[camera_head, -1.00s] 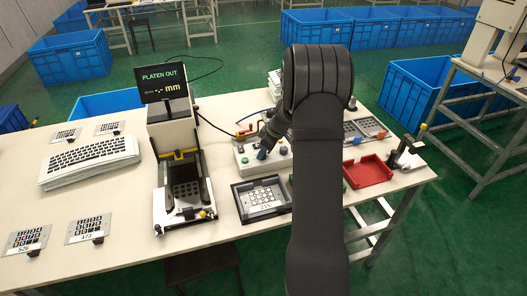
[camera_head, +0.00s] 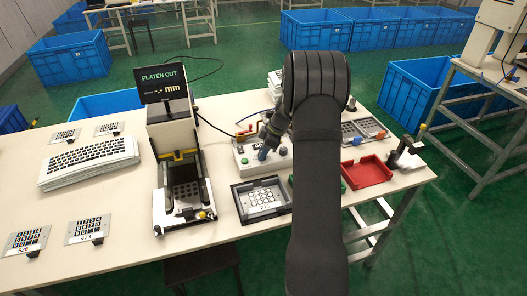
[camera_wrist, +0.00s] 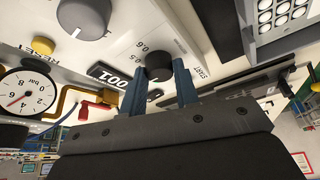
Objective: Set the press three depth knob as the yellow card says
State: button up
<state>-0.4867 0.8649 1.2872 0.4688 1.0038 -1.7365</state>
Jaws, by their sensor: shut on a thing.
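My gripper (camera_wrist: 160,92) is shut on a small black knob (camera_wrist: 158,70), with one blue finger on each side. The knob has a white mark, and scale numbers such as 0.5 and 0.6 are printed beside it on the pale control panel (camera_wrist: 205,35). In the head view my gripper (camera_head: 264,152) reaches down to the white control box (camera_head: 244,168), and the knob is hidden there. The press (camera_head: 182,195) stands left of the box; its screen (camera_head: 163,80) reads PLATEN OUT with dashes and mm. I cannot make out a yellow card.
A larger grey knob (camera_wrist: 84,18), a yellow RESET button (camera_wrist: 43,45), a small dark display (camera_wrist: 108,75) and a pressure gauge (camera_wrist: 26,95) are close to my gripper. A framed keypad (camera_head: 262,199) lies in front of the box. A red tray (camera_head: 367,171) is to the right.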

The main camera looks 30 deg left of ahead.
jog(key=o, duration=1)
jog(key=v, duration=1.7)
jog(key=shift+d+r, duration=0.1)
jog(key=shift+r, duration=0.1)
jog(key=x, duration=1.7)
jog(key=shift+f, duration=0.2)
jog(key=shift+r, duration=0.1)
